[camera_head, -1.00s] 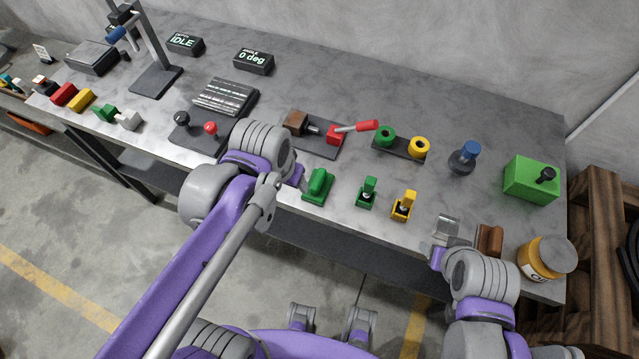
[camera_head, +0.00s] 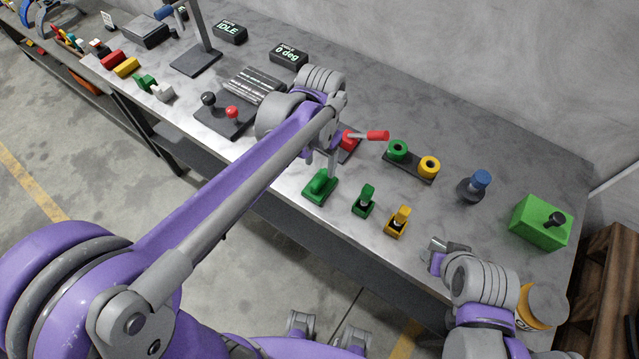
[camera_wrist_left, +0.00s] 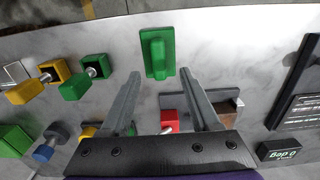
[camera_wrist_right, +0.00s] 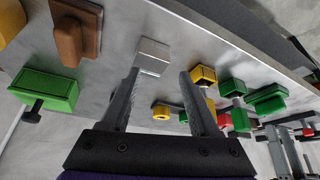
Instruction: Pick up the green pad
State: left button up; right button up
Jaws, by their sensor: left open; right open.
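The green pad (camera_head: 320,187), a flat green base with a raised grip, lies near the front edge of the grey workbench. In the left wrist view the pad (camera_wrist_left: 157,55) lies just beyond the fingertips, roughly centred between them. My left gripper (camera_head: 333,172) is at the pad's far side in the head view, with a finger pointing down; its jaws (camera_wrist_left: 160,74) are open and empty. My right gripper (camera_head: 443,246) is farther right along the front edge. Its open jaws show in the right wrist view (camera_wrist_right: 160,75), with a silver block (camera_wrist_right: 152,56) by one fingertip.
A green clamp-like piece (camera_head: 364,200) and a yellow one (camera_head: 397,221) stand right of the pad. Behind them are a holder with green and yellow rings (camera_head: 411,160), a red-handled fixture (camera_head: 376,136), a blue-topped knob (camera_head: 480,180) and a green box (camera_head: 540,223).

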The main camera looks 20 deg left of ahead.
aim_at(320, 178)
pick_arm(q)
jog(key=shift+s+f, duration=0.15)
jog(key=shift+f, duration=3)
grip_shut()
